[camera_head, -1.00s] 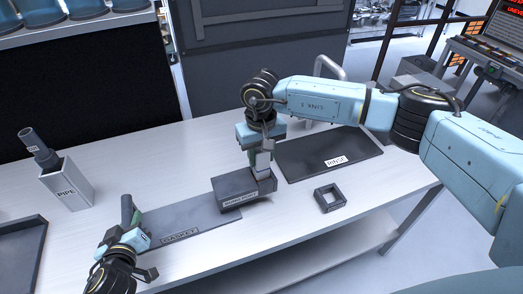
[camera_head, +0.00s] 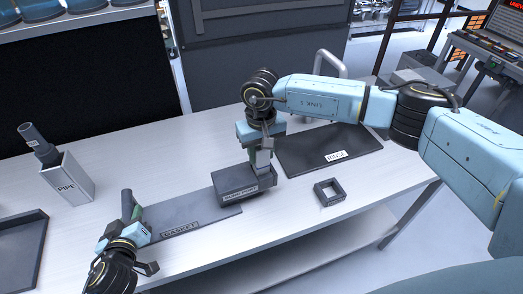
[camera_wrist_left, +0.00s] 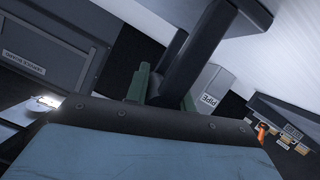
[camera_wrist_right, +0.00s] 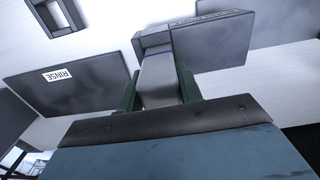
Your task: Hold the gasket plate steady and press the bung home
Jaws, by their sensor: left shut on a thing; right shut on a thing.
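The gasket plate (camera_head: 192,215) lies flat on the bench, its label at the front edge. A dark upright post (camera_head: 127,204) stands at its left end. My left gripper (camera_head: 136,222) is shut on this post, which also shows between green fingers in the left wrist view (camera_wrist_left: 203,45). The dark bung port block (camera_head: 240,182) stands at the plate's right end. My right gripper (camera_head: 256,152) points down, shut on the grey bung (camera_wrist_right: 158,75) at the block's far right side. The bung's wider end meets the block in the right wrist view; how deep it sits cannot be told.
A dark rinse mat (camera_head: 315,150) lies behind on the right. A small square frame (camera_head: 341,191) lies in front of it. A pipe holder (camera_head: 68,181) with a dark pipe and a dark tray (camera_head: 20,258) are at the left. Bench between holder and mat is clear.

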